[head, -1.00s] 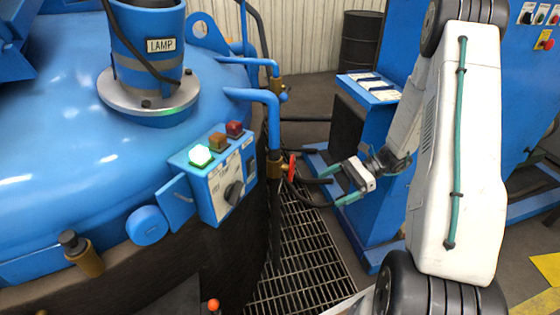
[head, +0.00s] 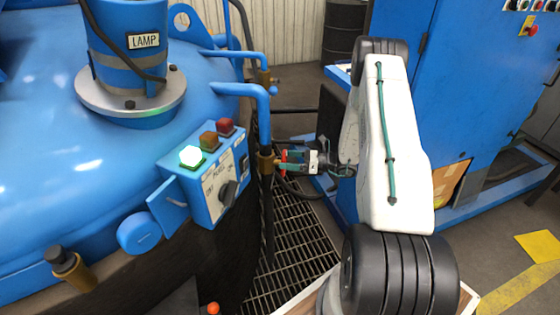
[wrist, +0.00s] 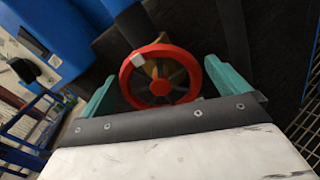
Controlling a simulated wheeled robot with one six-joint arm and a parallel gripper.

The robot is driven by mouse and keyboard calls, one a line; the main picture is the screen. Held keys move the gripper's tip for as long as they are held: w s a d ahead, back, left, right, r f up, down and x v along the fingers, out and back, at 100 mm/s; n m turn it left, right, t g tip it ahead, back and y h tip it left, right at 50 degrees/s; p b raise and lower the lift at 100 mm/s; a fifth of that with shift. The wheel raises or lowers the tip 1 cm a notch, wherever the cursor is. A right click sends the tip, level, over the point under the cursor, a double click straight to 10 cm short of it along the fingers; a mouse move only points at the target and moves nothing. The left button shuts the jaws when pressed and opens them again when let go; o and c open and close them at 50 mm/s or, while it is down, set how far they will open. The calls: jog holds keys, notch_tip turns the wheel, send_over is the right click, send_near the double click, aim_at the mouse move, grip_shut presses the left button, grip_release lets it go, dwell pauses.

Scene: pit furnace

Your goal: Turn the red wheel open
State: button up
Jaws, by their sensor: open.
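The red wheel (wrist: 160,87) is a round handwheel with spokes and a pale mark on its upper left rim. In the head view the red wheel (head: 283,156) shows edge-on, at the brass valve (head: 265,161) below a blue pipe. My gripper (head: 287,161) is at the wheel with its jaws open. In the wrist view the green fingers of my gripper (wrist: 166,84) stand on the left and right of the wheel, close to its rim. I cannot tell whether they touch it. The far part of the valve is hidden behind the wheel.
A control box (head: 212,178) with a lit green button and a dark knob is left of the valve on the blue furnace (head: 60,150). A blue cabinet (head: 470,90) stands to the right. Floor grating (head: 300,240) lies below. Black hoses run near the valve.

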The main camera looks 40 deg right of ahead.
jog(key=shift+x, duration=0.9)
jog(key=c, duration=0.7)
jog(key=shift+a, duration=0.35)
jog(key=shift+d, duration=0.2)
